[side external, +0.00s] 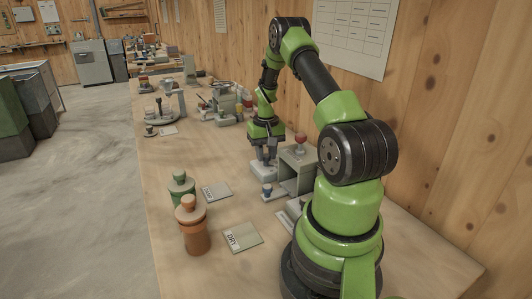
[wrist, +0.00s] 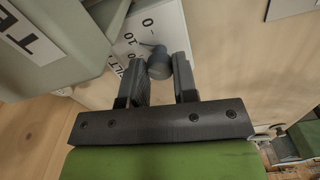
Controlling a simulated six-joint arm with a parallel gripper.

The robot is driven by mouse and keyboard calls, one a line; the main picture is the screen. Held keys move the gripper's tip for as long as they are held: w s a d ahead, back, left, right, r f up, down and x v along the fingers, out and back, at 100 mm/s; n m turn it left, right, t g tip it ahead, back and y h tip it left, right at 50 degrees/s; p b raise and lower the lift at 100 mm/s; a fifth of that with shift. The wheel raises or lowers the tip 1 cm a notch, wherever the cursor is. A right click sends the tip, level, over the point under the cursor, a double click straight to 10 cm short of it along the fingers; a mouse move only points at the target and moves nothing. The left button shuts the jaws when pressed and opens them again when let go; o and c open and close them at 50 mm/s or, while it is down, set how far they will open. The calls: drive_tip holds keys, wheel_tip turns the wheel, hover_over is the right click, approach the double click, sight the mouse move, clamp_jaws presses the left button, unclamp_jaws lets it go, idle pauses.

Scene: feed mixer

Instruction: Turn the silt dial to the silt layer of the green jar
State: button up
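A grey knob with a short pointer, seemingly the dial (wrist: 158,66), sits on a white panel with black numbers in the wrist view. My gripper (wrist: 160,72) is over it, with one finger on either side of the knob. The fingers stand apart, but I cannot tell whether they touch it. In the side view my gripper (side external: 264,160) points down at a low white block (side external: 262,173) beside a grey box. The green jar (side external: 181,190) stands upright with its lid on, left of my gripper near the table's edge. Its layers cannot be made out.
An orange jar (side external: 193,234) stands in front of the green one. A card marked DRY (side external: 243,236) and another card (side external: 216,191) lie nearby. The grey box (side external: 297,172) with a red knob on top is close to my gripper.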

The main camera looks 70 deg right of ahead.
sight(266, 155)
drive_tip(key=o, duration=0.4)
drive_tip(key=shift+r, duration=0.15)
wheel_tip(266, 155, up, 10)
idle(0.6)
drive_tip(key=w+a+r+n+t, duration=0.35)
drive_tip(key=a+r, duration=0.95)
drive_tip(key=a, duration=0.5)
drive_tip(key=s+a+r+n+t+y, duration=0.1)
drive_tip(key=s+a+t, duration=0.1)
drive_tip(key=s+a, duration=0.3)
drive_tip(key=s+a+r+n+t+y, duration=0.1)
drive_tip(key=s+a+r+n, duration=0.1)
drive_tip(key=s+a, duration=0.3)
drive_tip(key=a, duration=0.4)
drive_tip(key=shift+s+a+t, duration=0.2)
drive_tip(key=shift+a+t, duration=0.15)
drive_tip(key=shift+a, duration=0.05)
